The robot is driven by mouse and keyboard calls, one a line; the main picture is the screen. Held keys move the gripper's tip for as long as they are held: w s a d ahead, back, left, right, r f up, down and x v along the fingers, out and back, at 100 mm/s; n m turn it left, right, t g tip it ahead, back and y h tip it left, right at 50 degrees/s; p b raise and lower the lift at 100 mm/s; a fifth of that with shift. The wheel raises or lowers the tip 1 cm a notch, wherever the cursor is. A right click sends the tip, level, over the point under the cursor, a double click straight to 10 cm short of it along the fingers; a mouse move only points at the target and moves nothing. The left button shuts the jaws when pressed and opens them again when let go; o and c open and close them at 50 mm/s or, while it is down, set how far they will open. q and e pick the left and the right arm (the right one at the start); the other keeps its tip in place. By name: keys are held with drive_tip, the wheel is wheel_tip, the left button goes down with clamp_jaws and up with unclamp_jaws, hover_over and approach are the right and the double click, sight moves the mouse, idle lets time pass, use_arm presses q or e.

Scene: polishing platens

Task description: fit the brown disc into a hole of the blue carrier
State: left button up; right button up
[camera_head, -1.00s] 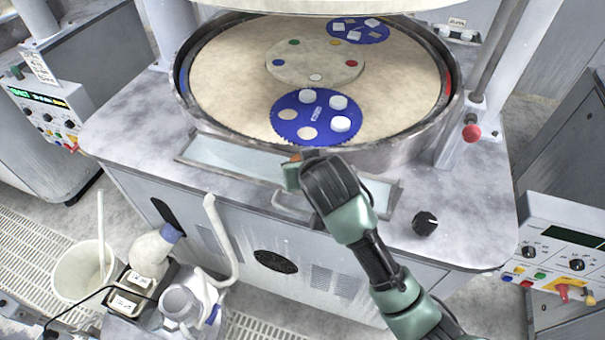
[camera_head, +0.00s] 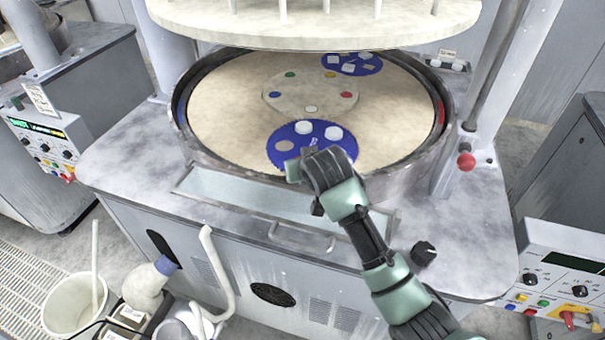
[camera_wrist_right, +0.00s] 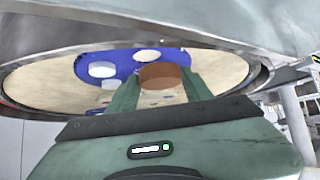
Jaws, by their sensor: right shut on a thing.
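The blue carrier (camera_head: 346,147) lies on the near side of the beige round platen. In the head view it shows two white discs and an open hole (camera_head: 284,146) at its left; my right gripper hides its front. My right gripper (camera_head: 294,171) is over the carrier's front edge. In the right wrist view the brown disc (camera_wrist_right: 165,76) sits between the green fingers, which are shut on it. The blue carrier (camera_wrist_right: 124,66) with white discs shows beyond it. The brown disc is hard to make out in the head view. My left gripper is out of view.
A raised metal rim (camera_head: 222,169) surrounds the platen (camera_head: 225,115). A large upper plate (camera_head: 310,28) hangs above its back. A second blue carrier (camera_head: 333,62) lies at the far side. A shallow tray (camera_head: 225,190) and handle are at the front.

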drive_tip(key=w+b, duration=0.1)
drive_tip(key=w, duration=0.5)
drive_tip(key=shift+d, duration=0.15)
drive_tip(key=w+f+b, duration=0.1)
drive_tip(key=f+b, duration=0.1)
drive_tip(key=w+f+b, duration=0.1)
drive_tip(key=w+f, duration=0.1)
drive_tip(key=shift+w+d+b, duration=0.1)
drive_tip(key=shift+d+b, duration=0.05)
drive_tip(key=shift+b, duration=0.2)
drive_tip(key=shift+f, duration=1.25)
drive_tip(key=shift+f+b, duration=0.3)
drive_tip(key=shift+f, duration=0.1)
drive_tip(key=o, duration=1.5)
drive_tip(key=shift+c, duration=0.2)
drive_tip(key=shift+s+f, duration=0.15)
drive_tip(key=shift+s, duration=0.05)
